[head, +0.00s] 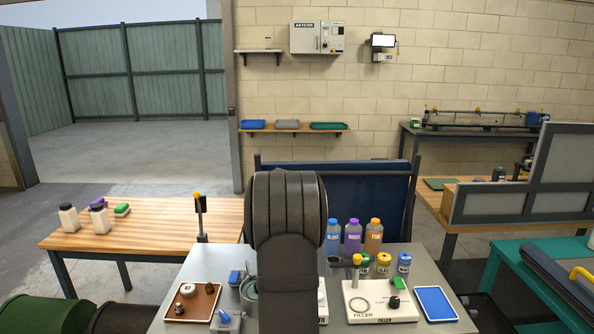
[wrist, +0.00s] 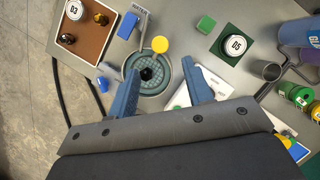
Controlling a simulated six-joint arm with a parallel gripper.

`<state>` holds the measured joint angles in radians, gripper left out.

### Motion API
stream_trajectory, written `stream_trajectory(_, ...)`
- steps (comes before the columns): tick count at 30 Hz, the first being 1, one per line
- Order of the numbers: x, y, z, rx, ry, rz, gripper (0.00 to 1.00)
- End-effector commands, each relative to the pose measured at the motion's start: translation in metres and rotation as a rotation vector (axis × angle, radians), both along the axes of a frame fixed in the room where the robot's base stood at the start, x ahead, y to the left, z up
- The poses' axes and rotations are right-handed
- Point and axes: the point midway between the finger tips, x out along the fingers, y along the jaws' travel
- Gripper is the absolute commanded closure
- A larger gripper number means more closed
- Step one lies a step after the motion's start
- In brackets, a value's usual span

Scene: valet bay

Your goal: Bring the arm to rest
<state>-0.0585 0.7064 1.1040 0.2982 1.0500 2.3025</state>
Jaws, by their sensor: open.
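My gripper (wrist: 162,70) shows in the wrist view with its two blue fingers spread wide apart. Nothing is held between them. It is above the grey metal bench (head: 402,258), over a round dish (wrist: 165,87) with a mesh-like green inside and a black knob (wrist: 148,74). I cannot tell the height or whether the fingers touch the dish. In the head view my dark arm stands upright in front of the bench's middle and hides the gripper and part of the bench top.
A brown tray (head: 177,309) with a tin and knobs is left on the bench. A white filler tray (head: 362,314) and blue pad (head: 436,303) are right. Blue, purple (head: 352,237) and orange bottles stand behind.

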Motion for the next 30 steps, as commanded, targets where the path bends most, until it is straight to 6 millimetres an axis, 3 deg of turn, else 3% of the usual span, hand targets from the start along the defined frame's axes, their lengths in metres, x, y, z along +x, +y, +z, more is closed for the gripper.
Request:
stream_trajectory(13,-0.024,-0.025,0.085,-0.001,-0.005,-0.001,0.54)
stream_trajectory(30,0.006,0.007,-0.025,-0.001,0.003,0.001,0.54)
